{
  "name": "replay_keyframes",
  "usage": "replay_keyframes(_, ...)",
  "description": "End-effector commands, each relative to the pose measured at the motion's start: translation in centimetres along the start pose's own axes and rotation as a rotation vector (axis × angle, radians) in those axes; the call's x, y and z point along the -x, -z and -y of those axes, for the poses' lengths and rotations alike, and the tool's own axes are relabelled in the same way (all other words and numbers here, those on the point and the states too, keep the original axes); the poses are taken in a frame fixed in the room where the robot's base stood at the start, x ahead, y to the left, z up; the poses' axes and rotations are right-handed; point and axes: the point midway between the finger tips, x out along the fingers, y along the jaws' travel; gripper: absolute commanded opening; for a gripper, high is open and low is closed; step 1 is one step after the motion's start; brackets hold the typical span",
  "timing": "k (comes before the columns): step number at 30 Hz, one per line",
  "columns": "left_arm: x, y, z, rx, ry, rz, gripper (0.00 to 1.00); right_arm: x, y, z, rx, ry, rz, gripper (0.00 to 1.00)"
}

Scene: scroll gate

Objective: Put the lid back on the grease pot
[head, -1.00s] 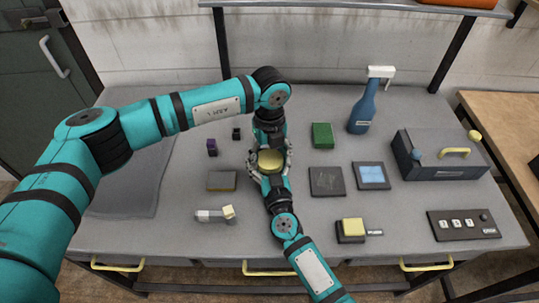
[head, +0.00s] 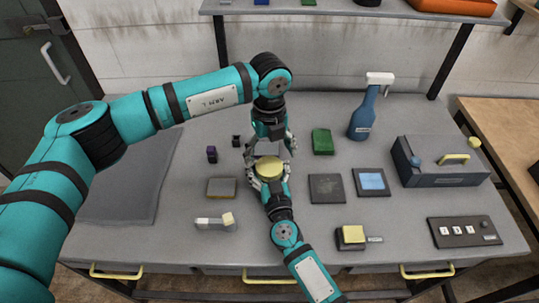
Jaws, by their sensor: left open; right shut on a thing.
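A round yellow lid (head: 270,168) shows near the table's centre, facing up. It appears to sit on the grease pot, whose body is mostly hidden under it and by my fingers. My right gripper (head: 268,178) reaches in from the front and is shut around the pot. My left gripper (head: 270,149) points down just behind the lid. Its fingers are spread open and appear empty and apart from the lid.
A green box (head: 323,141), blue spray bottle (head: 364,112), dark panels (head: 327,188) and grey case (head: 441,163) stand right.

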Motion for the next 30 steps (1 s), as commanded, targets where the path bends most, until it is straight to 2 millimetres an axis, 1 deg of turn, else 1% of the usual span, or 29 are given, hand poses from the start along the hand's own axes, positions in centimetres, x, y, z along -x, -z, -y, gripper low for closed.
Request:
replay_keyframes(2, 0.0, 0.0, 0.0, 0.0, 0.0, 0.0, 0.87, 0.0, 0.0, 0.0, 0.0, 0.001, 0.001, 0.0)
replay_keyframes(5, 0.0, 0.0, 0.0, 0.0, 0.0, 0.0, 0.99, 0.0, 0.0, 0.0, 0.0, 0.001, 0.001, 0.0)
replay_keyframes(6, -0.1, 0.0, 0.0, 0.0, 0.0, 0.0, 1.0, 0.0, 0.0, 0.0, 0.0, 0.001, 0.001, 0.0)
replay_keyframes(13, 0.0, 0.0, 0.0, 0.001, 0.0, 0.0, 1.0, 0.0, 0.0, 0.0, 0.0, 0.001, 0.001, 0.0)
replay_keyframes(17, 0.8, -0.1, 0.0, 0.001, 0.002, 0.0, 1.0, 0.0, 0.0, 0.0, 0.0, 0.001, 0.001, 0.0)
replay_keyframes(20, 2.4, -0.1, 0.1, 0.0, 0.003, 0.002, 1.0, 0.0, 0.0, 0.0, 0.0, 0.001, 0.001, 0.0)
replay_keyframes(27, 7.5, -0.1, 0.1, 0.0, 0.003, 0.002, 1.0, 0.0, 0.0, 0.0, 0.0, 0.001, 0.001, 0.0)
replay_keyframes(30, 9.4, 0.0, 0.1, 0.0, 0.003, 0.001, 1.0, 0.0, 0.0, 0.0, 0.0, 0.001, 0.001, 0.0)
